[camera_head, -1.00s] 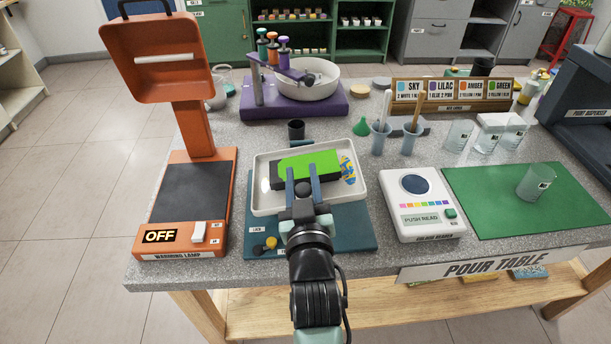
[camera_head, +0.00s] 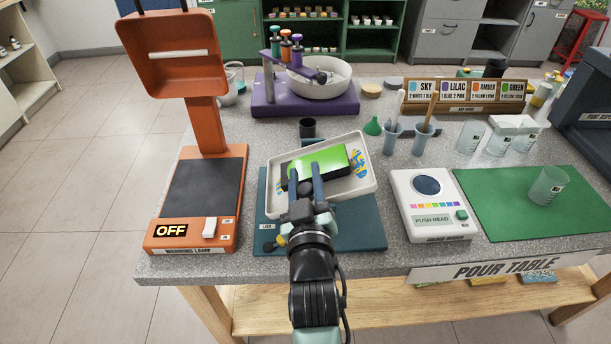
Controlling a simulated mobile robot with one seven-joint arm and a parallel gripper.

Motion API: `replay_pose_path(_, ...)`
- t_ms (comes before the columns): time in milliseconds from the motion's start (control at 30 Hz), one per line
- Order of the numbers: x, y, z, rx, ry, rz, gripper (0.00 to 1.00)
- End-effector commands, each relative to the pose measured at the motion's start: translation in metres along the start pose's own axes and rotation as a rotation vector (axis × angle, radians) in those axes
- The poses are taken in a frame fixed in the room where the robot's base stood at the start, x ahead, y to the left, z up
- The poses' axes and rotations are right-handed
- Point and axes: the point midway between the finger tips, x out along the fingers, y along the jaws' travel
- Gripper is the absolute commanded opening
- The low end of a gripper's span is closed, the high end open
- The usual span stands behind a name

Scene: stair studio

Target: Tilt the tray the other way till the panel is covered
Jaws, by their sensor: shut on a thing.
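The white tray (camera_head: 366,190) is in the head view, above the teal mat (camera_head: 268,212) at the front middle of the table. It is tilted and turned, with its left corner low and its right side raised. My gripper (camera_head: 317,172) is shut on the tray at its near side, fingers reaching over the near rim. The panel (camera_head: 338,160) lies in the tray, its top bright green with dark sides. My fingers hide part of the panel.
The orange warming lamp (camera_head: 205,125), reading OFF, stands close on the left. The white colour reader (camera_head: 425,190) is on the right, by a green mat (camera_head: 500,215) with a glass beaker (camera_head: 548,187). A dark cup (camera_head: 307,128) and a green funnel (camera_head: 373,126) stand behind the tray.

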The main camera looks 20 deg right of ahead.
Motion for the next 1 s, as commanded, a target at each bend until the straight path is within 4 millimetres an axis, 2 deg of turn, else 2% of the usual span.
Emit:
replay_pose_path(167, 0.000, -0.001, 0.001, 0.001, -0.002, -0.002, 0.00)
replay_pose_path(200, 0.000, -0.001, 0.001, 0.001, -0.002, -0.002, 0.44)
replay_pose_path(333, 0.000, -0.001, 0.001, 0.002, -0.002, -0.001, 0.66)
replay_pose_path(733, -0.006, -0.001, 0.002, 0.001, -0.002, -0.001, 0.66)
replay_pose_path(867, -0.023, -0.001, 0.001, 0.002, -0.002, -0.002, 0.66)
replay_pose_path(1000, -0.050, -0.001, 0.002, 0.001, -0.004, -0.002, 0.66)
